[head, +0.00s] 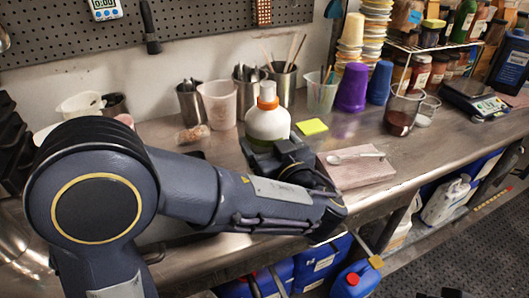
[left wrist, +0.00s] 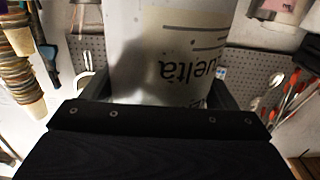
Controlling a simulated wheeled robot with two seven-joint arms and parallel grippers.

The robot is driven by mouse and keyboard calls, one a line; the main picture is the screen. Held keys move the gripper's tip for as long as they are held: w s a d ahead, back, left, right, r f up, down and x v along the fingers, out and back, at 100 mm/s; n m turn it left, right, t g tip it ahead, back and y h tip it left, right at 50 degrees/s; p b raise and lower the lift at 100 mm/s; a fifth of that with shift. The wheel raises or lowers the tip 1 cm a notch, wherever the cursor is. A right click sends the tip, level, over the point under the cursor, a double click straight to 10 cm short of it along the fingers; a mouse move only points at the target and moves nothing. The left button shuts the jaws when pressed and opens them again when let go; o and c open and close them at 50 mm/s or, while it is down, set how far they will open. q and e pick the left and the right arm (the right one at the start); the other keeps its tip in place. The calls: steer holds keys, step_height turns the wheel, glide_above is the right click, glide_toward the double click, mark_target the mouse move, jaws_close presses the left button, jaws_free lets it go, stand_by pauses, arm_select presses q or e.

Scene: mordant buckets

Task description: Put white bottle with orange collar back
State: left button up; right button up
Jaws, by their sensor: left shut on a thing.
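The white bottle with the orange collar (head: 268,122) is upright at the middle of the counter in the head view. My left gripper (head: 272,150) is shut on it, low on its body. In the left wrist view the bottle (left wrist: 168,50) fills the space between the fingers, with printed lettering on its side. The bottle's base is hidden behind my gripper, so I cannot tell whether it touches the counter.
A yellow sticky pad (head: 312,127) lies right of the bottle. A spoon (head: 355,156) rests on a pinkish board (head: 350,172). A pink-white cup (head: 218,105) and metal tool cups (head: 192,103) stand behind left. A purple cup (head: 351,88) stands behind right.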

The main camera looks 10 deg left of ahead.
arm_select(q)
steer(key=w+f, duration=0.1)
steer(key=w+a+f, duration=0.1)
steer(key=f, duration=0.4)
steer(key=shift+w+a+f, duration=0.1)
steer(key=shift+w+f, duration=0.05)
steer(key=shift+w, duration=0.05)
steer(key=shift+f, duration=0.2)
steer(key=o, duration=1.4)
steer(key=shift+c, duration=0.2)
